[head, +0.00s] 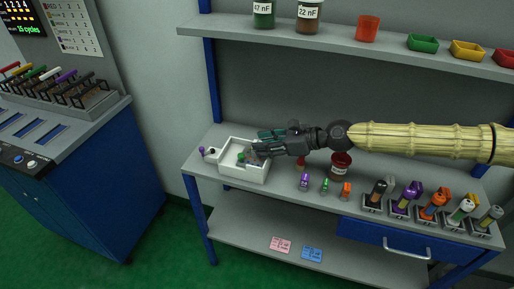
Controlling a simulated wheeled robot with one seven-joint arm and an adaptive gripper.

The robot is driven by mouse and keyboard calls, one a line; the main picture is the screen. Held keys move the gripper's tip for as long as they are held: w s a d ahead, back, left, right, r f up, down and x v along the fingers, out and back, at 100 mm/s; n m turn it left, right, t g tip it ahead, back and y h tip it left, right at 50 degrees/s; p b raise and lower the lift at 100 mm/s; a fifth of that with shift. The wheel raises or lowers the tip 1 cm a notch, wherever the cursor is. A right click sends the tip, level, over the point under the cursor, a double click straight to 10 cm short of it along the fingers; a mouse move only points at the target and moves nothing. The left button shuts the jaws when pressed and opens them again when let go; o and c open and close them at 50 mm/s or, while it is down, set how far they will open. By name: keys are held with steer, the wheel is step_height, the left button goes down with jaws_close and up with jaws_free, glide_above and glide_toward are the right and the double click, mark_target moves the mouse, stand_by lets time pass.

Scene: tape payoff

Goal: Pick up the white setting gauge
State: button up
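I cannot single out the white setting gauge with certainty. A small pale piece with dark and purple ends (208,151) lies on the bench just left of a white open tray (243,179). A holder with a white-topped item (463,210) stands in the row at the right. My gripper (252,154) reaches in from the right, low over the right part of the tray. A small green item and a grey shape show near its fingertips in the tray. The fingers are too small and overlapped to show whether they are open or hold anything.
Small purple (303,182), green (325,185) and orange (346,190) pieces stand in front of a dark red jar (340,166). Several holders line the bench's right side. A shelf (340,42) with jars and bins runs above. A blue cabinet (90,190) stands left, across a gap.

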steer(key=shift+x, duration=1.45)
steer(key=shift+c, duration=0.5)
steer(key=c, duration=0.7)
jaws_close()
steer(key=shift+r, duration=0.2)
